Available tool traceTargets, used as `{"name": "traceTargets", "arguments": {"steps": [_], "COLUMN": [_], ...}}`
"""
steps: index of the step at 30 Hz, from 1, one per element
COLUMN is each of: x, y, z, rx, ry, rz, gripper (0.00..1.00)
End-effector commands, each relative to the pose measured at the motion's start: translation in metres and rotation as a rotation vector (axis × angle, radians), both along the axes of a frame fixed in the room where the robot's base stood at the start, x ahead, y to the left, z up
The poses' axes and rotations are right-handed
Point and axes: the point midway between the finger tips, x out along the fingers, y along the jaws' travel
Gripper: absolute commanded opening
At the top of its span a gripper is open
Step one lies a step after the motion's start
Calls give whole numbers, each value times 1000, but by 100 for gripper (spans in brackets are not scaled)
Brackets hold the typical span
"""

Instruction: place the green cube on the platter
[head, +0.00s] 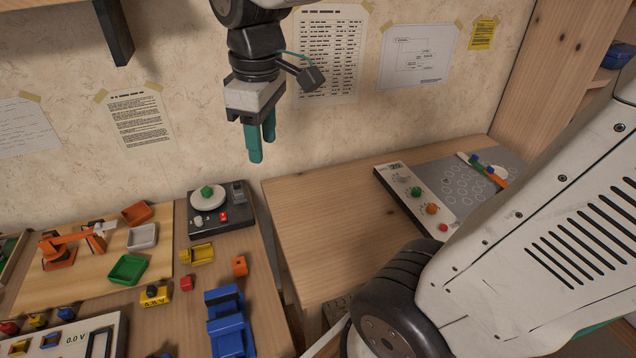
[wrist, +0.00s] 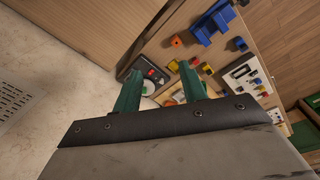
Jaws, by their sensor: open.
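A small green cube (head: 207,191) sits on the round white platter (head: 209,204) of a dark box-shaped device at the back of the left table. My gripper (head: 261,150) is open and empty, with its teal fingers pointing down. It hangs in the air, above and to the right of the platter in the head view, apart from the cube. In the wrist view my gripper (wrist: 161,72) shows two separated fingers. Part of the platter (wrist: 148,87) shows between them, partly hidden by the left finger. I cannot clearly make out the cube there.
The dark device (head: 235,222) also carries a red button. Left of it are a green tray (head: 127,269), a grey tray (head: 143,236) and an orange toy arm (head: 68,246). Blue (head: 228,322) and orange blocks lie nearer. The right table (head: 330,215) has a wide clear area.

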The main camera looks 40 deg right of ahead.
Motion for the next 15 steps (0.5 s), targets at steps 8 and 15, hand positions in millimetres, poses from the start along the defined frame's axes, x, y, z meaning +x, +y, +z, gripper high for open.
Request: {"name": "traceTargets", "arguments": {"steps": [8,15], "x": [-102,-127], "y": [-4,-5], "z": [-16,-27], "rx": [42,55], "ry": [-32,-35], "rz": [-455,-593], "gripper": [42,42]}}
